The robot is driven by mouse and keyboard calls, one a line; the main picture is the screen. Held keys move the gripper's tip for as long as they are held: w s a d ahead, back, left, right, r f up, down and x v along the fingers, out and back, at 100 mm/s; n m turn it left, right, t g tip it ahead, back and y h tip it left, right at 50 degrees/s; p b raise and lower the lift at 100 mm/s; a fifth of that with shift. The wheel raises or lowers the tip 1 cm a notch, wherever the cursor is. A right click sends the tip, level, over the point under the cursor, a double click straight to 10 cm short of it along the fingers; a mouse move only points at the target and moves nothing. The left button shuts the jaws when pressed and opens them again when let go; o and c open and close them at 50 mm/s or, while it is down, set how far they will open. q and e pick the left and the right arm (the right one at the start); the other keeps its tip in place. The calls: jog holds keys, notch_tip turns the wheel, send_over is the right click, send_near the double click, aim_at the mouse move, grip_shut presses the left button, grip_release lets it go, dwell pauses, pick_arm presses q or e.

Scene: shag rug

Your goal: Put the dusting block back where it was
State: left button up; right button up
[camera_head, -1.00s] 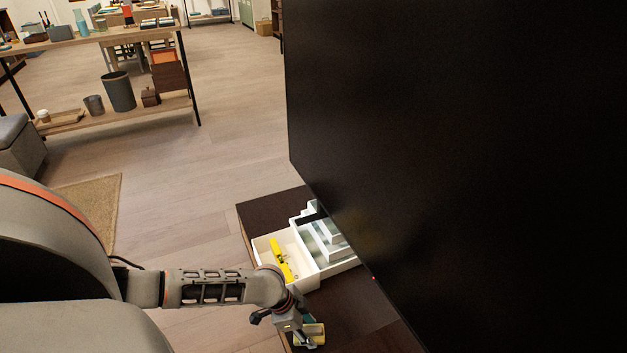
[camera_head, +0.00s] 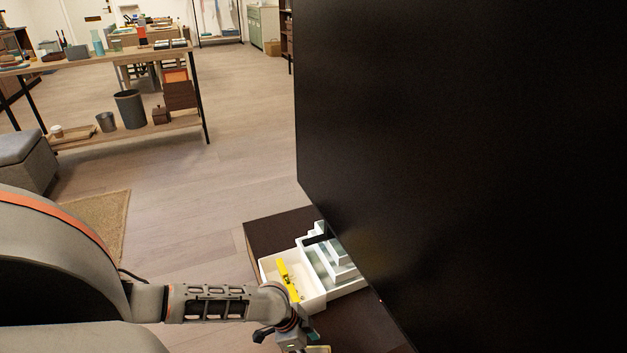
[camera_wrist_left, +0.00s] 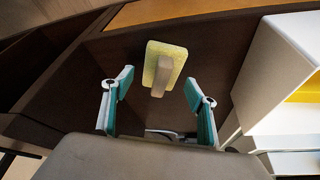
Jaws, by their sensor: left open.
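The dusting block is a pale yellow pad with a grey-beige grip, and in the left wrist view the block (camera_wrist_left: 178,57) lies on the dark brown surface (camera_wrist_left: 217,55). My left gripper (camera_wrist_left: 158,86) is open, with one teal finger on each side of the grip and clear gaps to both. The block is just beyond the fingertips. In the head view my left gripper (camera_head: 293,337) is at the bottom edge, and only a sliver of the yellow block (camera_head: 319,349) shows beside it. My right gripper is in neither view.
A white open box (camera_head: 311,300) holding a yellow tool (camera_head: 286,275) stands beside the block, next to a white stepped organiser (camera_head: 324,256). A large black screen (camera_head: 450,150) rises close on the right. Open floor lies to the left, with a shelf table (camera_head: 75,69) further back.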

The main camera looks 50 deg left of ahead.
aim_at(318, 349)
pick_arm(q)
jog(key=r, duration=0.3)
jog(key=shift+w+a+p, duration=0.1)
jog(key=shift+a+p, duration=0.2)
jog(key=shift+p, duration=0.1)
jog(key=s+p+v, duration=0.1)
jog(key=p+v, duration=0.2)
jog(key=v, duration=0.4)
jog(key=shift+r, duration=0.15)
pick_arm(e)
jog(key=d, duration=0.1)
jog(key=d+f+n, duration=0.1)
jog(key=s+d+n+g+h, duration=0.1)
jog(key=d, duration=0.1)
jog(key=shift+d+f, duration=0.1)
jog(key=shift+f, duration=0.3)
pick_arm(q)
jog(key=shift+a, duration=0.1)
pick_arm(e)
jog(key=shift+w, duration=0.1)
